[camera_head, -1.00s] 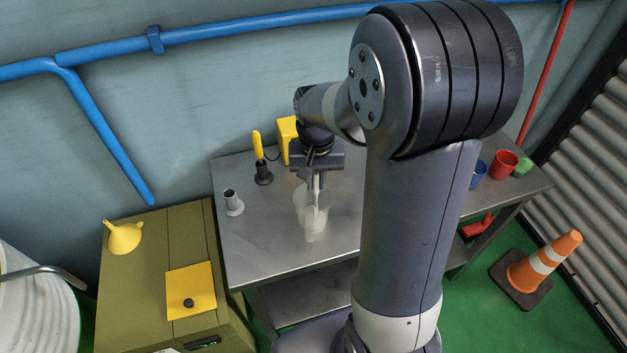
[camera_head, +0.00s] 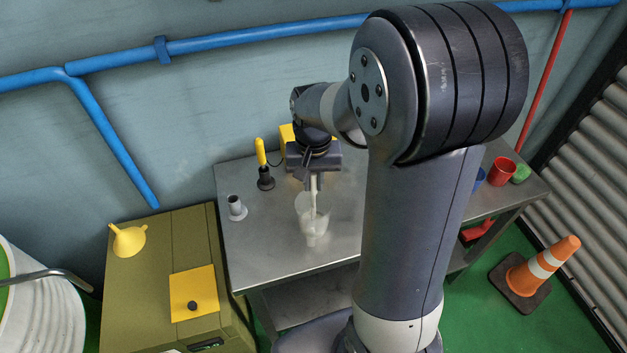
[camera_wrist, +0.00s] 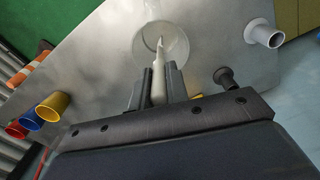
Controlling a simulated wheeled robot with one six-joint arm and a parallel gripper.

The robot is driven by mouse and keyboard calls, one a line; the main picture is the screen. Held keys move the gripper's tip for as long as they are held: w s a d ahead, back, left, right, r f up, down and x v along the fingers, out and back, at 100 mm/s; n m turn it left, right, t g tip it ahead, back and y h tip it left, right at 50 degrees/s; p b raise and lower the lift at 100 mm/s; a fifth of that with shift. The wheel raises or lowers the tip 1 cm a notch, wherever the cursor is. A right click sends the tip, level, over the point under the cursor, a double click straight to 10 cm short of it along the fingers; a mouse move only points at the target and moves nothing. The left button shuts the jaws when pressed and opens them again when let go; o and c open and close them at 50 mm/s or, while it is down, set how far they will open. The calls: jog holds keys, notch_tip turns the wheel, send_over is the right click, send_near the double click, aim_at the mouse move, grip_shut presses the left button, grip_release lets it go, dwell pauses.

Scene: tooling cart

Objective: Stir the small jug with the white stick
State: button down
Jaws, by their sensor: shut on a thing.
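The small jug (camera_head: 307,228) is translucent and whitish and stands upright near the front of the metal cart top. In the wrist view the jug (camera_wrist: 178,38) shows as a pale round shape beyond my fingers. My gripper (camera_head: 314,182) is above the jug, pointing down. In the wrist view my gripper (camera_wrist: 158,80) is shut on the white stick (camera_wrist: 158,88), which lies between the two dark fingers. The white stick (camera_head: 314,190) runs down into the jug, its tip within the rim; how deep it reaches is unclear.
A grey holder (camera_head: 236,208) and a yellow-handled tool (camera_head: 261,153) in a dark stand are left of the jug. A yellow box (camera_head: 288,134) is behind my gripper. Red (camera_head: 502,171) and blue (camera_head: 479,178) cups stand at the right; a yellow cup (camera_wrist: 54,106) shows in the wrist view.

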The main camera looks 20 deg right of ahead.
jog(key=shift+r+p, duration=3.2)
jog(key=shift+r, duration=1.05)
